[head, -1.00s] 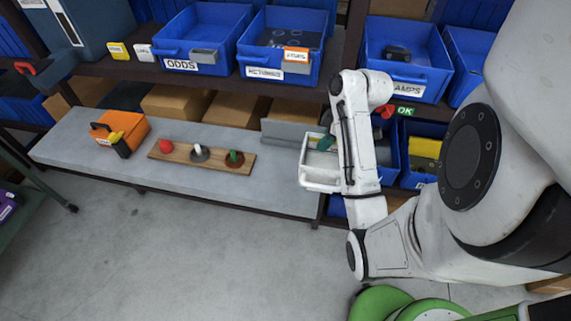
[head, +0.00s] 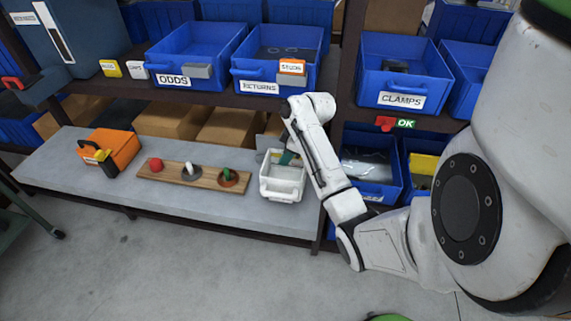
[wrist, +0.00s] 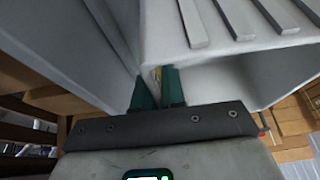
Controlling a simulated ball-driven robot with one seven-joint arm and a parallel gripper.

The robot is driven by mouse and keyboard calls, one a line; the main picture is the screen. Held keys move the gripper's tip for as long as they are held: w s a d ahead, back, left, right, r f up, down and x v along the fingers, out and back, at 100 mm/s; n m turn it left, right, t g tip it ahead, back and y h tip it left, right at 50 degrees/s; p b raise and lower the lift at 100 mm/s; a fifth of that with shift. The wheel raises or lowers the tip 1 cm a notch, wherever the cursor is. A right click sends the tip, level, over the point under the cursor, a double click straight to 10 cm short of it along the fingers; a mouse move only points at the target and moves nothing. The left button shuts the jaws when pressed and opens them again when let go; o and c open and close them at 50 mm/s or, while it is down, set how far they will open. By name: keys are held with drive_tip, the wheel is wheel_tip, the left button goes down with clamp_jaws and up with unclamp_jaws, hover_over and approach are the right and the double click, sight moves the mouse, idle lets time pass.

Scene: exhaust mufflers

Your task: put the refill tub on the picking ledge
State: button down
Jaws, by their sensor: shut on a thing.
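The refill tub is a white open-topped box (head: 282,190) at the right end of the grey picking ledge (head: 95,170) in the head view. The tub appears upright and over the ledge. I cannot tell whether its base touches the ledge. The inside of the tub is only partly visible.
A wooden board (head: 190,177) with red, white and green-topped pieces lies left of the tub. An orange box (head: 112,150) stands farther left. Blue bins, including CLAMPS (head: 402,80) and RETURNS (head: 275,65), fill the shelf above. The upright post (head: 343,80) is close to my arm.

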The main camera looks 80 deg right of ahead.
sight(283, 168)
drive_tip(key=shift+w+f+p, duration=0.1)
drive_tip(key=shift+f+p, duration=0.25)
drive_tip(key=shift+f, duration=1.35)
drive_tip(key=shift+f, duration=0.2)
drive_tip(key=c, duration=1.2)
unclamp_jaws()
drive_tip(key=shift+r, duration=0.1)
